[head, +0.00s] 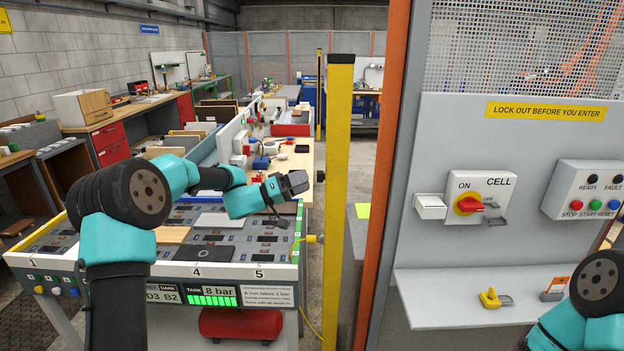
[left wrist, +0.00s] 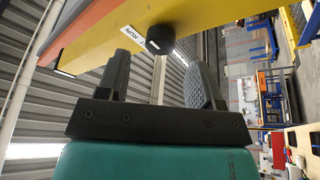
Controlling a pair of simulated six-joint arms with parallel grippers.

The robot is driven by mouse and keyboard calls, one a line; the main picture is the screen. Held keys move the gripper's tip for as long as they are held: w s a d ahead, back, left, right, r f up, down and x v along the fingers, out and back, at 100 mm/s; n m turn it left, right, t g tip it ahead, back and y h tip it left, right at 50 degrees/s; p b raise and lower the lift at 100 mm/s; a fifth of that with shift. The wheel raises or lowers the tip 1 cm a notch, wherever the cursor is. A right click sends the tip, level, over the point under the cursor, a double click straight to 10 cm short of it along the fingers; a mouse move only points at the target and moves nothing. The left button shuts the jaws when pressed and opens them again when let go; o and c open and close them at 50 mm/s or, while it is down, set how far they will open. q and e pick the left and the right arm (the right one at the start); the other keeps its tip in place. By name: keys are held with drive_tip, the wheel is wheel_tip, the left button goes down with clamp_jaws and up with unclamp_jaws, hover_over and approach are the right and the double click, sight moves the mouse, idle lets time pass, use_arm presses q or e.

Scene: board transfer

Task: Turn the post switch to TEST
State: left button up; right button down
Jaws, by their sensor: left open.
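The yellow post (head: 340,150) stands upright in the middle of the head view. Its switch, a small black knob (head: 321,176), sticks out of the post's left side. In the left wrist view the knob (left wrist: 158,39) sits on the yellow face, beside a label that reads RUN (left wrist: 131,32). No TEST lettering is readable, and which way the knob points cannot be told. My left gripper (head: 300,182) is open and empty, just left of the knob and apart from it. In the left wrist view the knob lies beyond the fingertips, roughly between them. My right gripper is out of view.
A grey bench with numbered slots (head: 50,243) lies under my left arm. A yellow cable (head: 309,239) runs by the post's left side. At right, the cell panel (head: 540,140) carries a red-yellow ON/OFF switch (head: 468,205) and a shelf (head: 450,308) with a yellow padlock (head: 489,298).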

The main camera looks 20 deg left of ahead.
sight(321, 176)
use_arm(q)
drive_tip(key=shift+x, duration=1.7)
drive_tip(key=c, duration=0.9)
drive_tip(key=shift+n, duration=0.6)
drive_tip(key=n+y, duration=0.1)
drive_tip(key=n, duration=0.4)
drive_tip(key=n+g+y, duration=0.1)
drive_tip(key=n+y, duration=0.1)
drive_tip(key=n, duration=0.4)
drive_tip(key=n+g+y, duration=0.1)
drive_tip(key=n+y, duration=0.1)
drive_tip(key=n, duration=0.3)
drive_tip(key=shift+r+n, duration=0.3)
drive_tip(key=shift+r, duration=0.05)
drive_tip(key=shift+y, duration=0.3)
